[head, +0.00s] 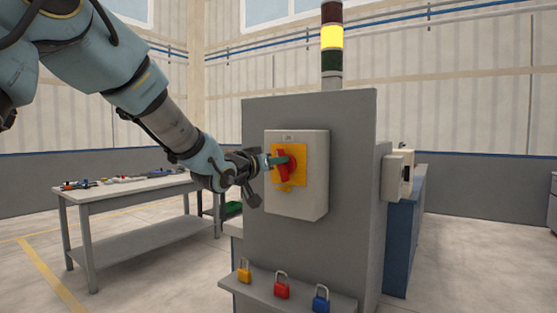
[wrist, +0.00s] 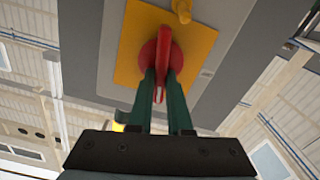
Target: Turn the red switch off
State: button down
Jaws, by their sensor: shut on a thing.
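The red switch (head: 283,165) is a rotary handle on a yellow plate (head: 299,178), on a light grey box fixed to the grey panel. In the head view the handle looks close to upright. My gripper (head: 274,160) reaches it from the left. In the wrist view the red switch (wrist: 163,52) sits between the two green fingers of my gripper (wrist: 161,85), which are shut on its handle. The fingers hide part of the handle. A small yellow tab (wrist: 183,10) sits at the edge of the plate.
A stack light (head: 332,40) with its yellow segment bright stands on top of the panel (head: 350,150). A ledge below holds a yellow padlock (head: 244,271), a red padlock (head: 281,286) and a blue padlock (head: 321,298). A workbench (head: 130,190) with small items stands at the left.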

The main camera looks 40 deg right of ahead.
jog(key=shift+w+a+f+n+p, duration=0.15)
jog(key=shift+n+p, duration=0.85)
jog(key=shift+n, duration=1.55)
jog(key=shift+w+d+f+n+p, duration=0.2)
jog(key=shift+n+p, duration=0.8)
jog(key=shift+n, duration=1.5)
jog(key=shift+w+a+f+n+p, duration=0.25)
jog(key=shift+n+p, duration=0.75)
jog(key=shift+n, duration=1.55)
jog(key=shift+f, duration=0.1)
jog(key=c, duration=0.8)
grip_release()
jog(key=shift+s, duration=0.1)
jog(key=shift+c, duration=0.2)
jog(key=b+v, duration=0.2)
jog(key=v, duration=0.8)
jog(key=shift+a, duration=0.35)
